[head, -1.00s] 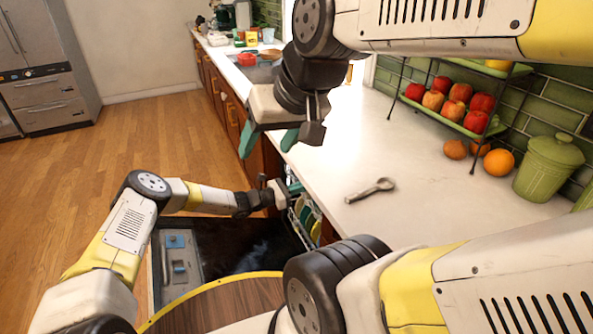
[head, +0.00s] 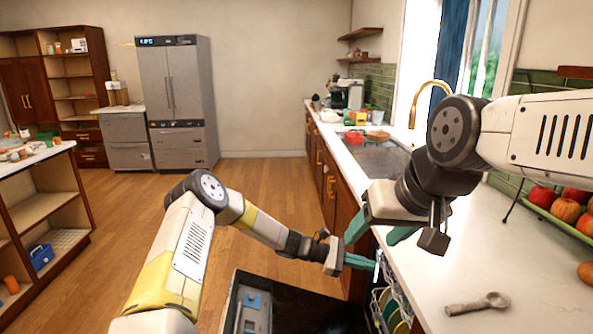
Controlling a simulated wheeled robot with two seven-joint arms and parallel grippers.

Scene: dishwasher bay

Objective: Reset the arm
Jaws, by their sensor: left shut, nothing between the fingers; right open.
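My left arm reaches in from the lower left. My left gripper (head: 361,261) is shut and empty, just beside the open dishwasher's rack. My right arm comes in from the right, and my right gripper (head: 378,232) hangs above the counter's front edge with its teal fingers apart and nothing between them. The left gripper is just below the right one in the picture. The open dishwasher (head: 290,308) is at the bottom centre, with a detergent compartment on its door. Its rack (head: 395,300) holds several coloured plates, partly cut off by the counter.
A metal scoop-like utensil (head: 478,304) lies on the white counter (head: 450,265). A fruit rack (head: 560,225) stands at the right. The sink (head: 380,160) and small items are farther back. A shelf unit (head: 45,215) stands left; the wooden floor (head: 140,215) between is clear.

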